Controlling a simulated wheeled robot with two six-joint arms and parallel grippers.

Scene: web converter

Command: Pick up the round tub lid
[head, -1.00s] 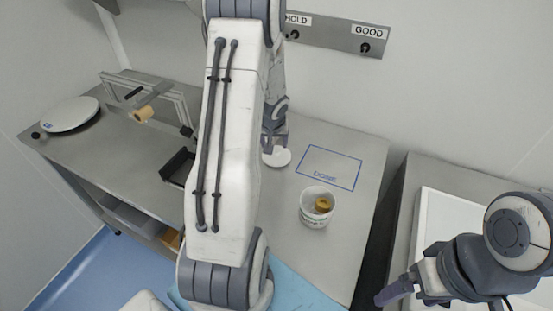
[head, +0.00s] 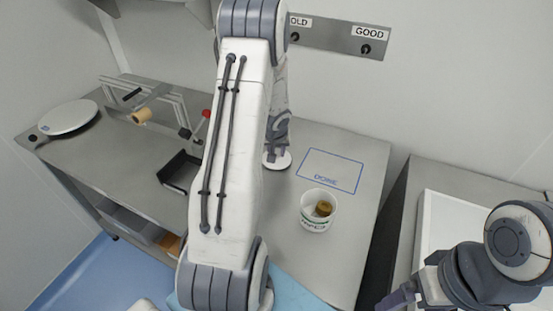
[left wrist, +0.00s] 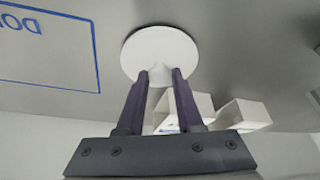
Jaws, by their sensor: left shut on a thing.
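The round tub lid (head: 278,164) is a flat white disc on the steel bench, left of the blue DONE outline. It also fills the top middle of the left wrist view (left wrist: 160,48). My left gripper (head: 277,153) is down at the lid, its two dark fingers (left wrist: 161,72) shut on it; the exact grip point is hard to see. The lid looks level, and I cannot tell whether it is clear of the bench. My right gripper (head: 397,299) is at the lower right, partly cut off, its jaws unclear.
An open white tub (head: 317,222) with a brown roll inside stands right of the lid, below the DONE outline (head: 330,171). A black tray (head: 181,173), a frame with a roll (head: 142,116) and a white round plate (head: 68,117) are at left. A white tray (head: 440,215) lies right.

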